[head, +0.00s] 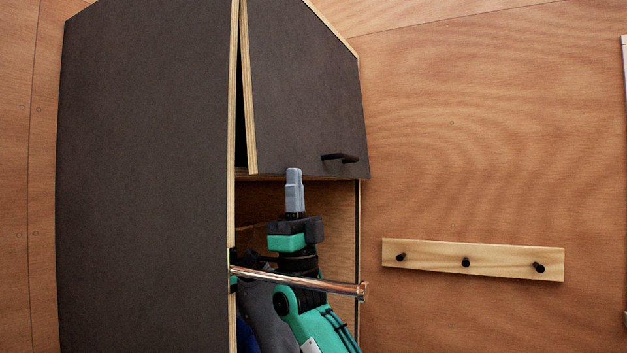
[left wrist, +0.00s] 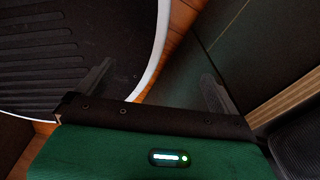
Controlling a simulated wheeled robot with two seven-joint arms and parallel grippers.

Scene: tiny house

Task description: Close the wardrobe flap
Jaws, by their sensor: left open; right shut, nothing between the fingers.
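The wardrobe (head: 145,190) is dark grey with pale plywood edges and stands at the left in the head view. Its flap (head: 300,95) is the upper dark panel with a black handle (head: 340,158). The flap stands slightly ajar, with a narrow dark gap along its left edge. My right gripper (head: 293,175) points up, shut and empty, at the flap's lower edge and left of the handle; I cannot tell whether it touches. My left gripper (left wrist: 155,85) shows only in the left wrist view, open with its fingers wide apart and nothing between them.
A copper-coloured rail (head: 300,282) crosses the open compartment below the flap, in front of my right arm. A wooden peg strip (head: 470,260) is on the wall at the right. A black ridged surface with a white rim (left wrist: 75,45) lies near my left gripper.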

